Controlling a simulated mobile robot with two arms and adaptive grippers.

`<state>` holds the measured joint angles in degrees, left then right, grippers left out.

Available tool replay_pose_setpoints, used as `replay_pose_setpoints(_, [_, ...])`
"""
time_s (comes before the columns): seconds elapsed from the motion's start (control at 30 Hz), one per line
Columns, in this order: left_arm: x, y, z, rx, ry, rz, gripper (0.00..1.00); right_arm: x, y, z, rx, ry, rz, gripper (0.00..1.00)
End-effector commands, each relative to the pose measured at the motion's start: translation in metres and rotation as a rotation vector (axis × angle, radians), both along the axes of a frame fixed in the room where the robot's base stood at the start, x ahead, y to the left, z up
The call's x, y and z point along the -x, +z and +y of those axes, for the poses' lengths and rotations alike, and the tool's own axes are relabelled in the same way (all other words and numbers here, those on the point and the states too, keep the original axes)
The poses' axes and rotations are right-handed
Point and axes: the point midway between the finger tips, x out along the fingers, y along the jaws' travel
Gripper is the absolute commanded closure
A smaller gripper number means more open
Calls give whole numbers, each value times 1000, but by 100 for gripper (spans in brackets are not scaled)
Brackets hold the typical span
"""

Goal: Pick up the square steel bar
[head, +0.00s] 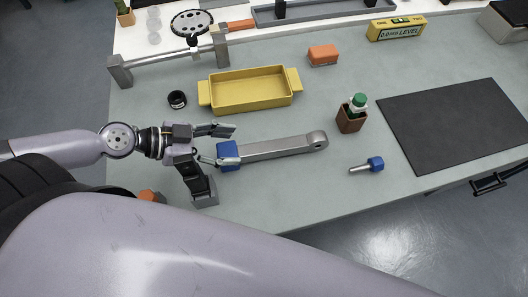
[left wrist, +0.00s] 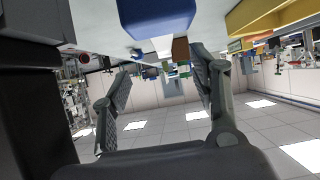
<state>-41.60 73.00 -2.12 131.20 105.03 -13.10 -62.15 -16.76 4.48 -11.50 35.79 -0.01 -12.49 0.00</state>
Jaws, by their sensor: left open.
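A grey steel bar (head: 275,148) lies on the bench mat in the middle of the head view. It has a rounded end with a hole at the right and a blue block (head: 228,154) at its left end. My left gripper (head: 223,147) is open, its fingers pointing right toward the blue block. The lower finger overlaps the block in the picture; I cannot tell whether they touch. In the left wrist view, the blue block (left wrist: 155,22) is at the top, above and beyond the open, empty fingers (left wrist: 160,82). My right gripper is not in view.
A yellow tray (head: 250,104) lies behind the bar. A black ring (head: 177,99) is left of it. A black mat (head: 455,124) lies far right.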

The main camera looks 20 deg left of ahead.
Motion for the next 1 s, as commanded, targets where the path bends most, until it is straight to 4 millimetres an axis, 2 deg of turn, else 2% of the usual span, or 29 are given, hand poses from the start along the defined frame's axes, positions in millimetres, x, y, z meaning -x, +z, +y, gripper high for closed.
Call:
replay_pose_setpoints(0.1, [-4, -2, -5, -2, -2, -4, 45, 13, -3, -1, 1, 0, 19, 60])
replay_pose_setpoints(0.2, [-8, -5, -9, -2, -2, -6, 45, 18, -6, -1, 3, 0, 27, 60])
replay_pose_setpoints(0.37, [-12, -9, -16, -3, -3, -7, 45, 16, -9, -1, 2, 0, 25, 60])
replay_pose_setpoints(0.6, [-24, -16, -33, 6, 3, -6, 45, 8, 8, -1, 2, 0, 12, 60])
replay_pose_setpoints(1.0, [-35, -31, -49, 1, 0, -2, 45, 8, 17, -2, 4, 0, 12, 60])
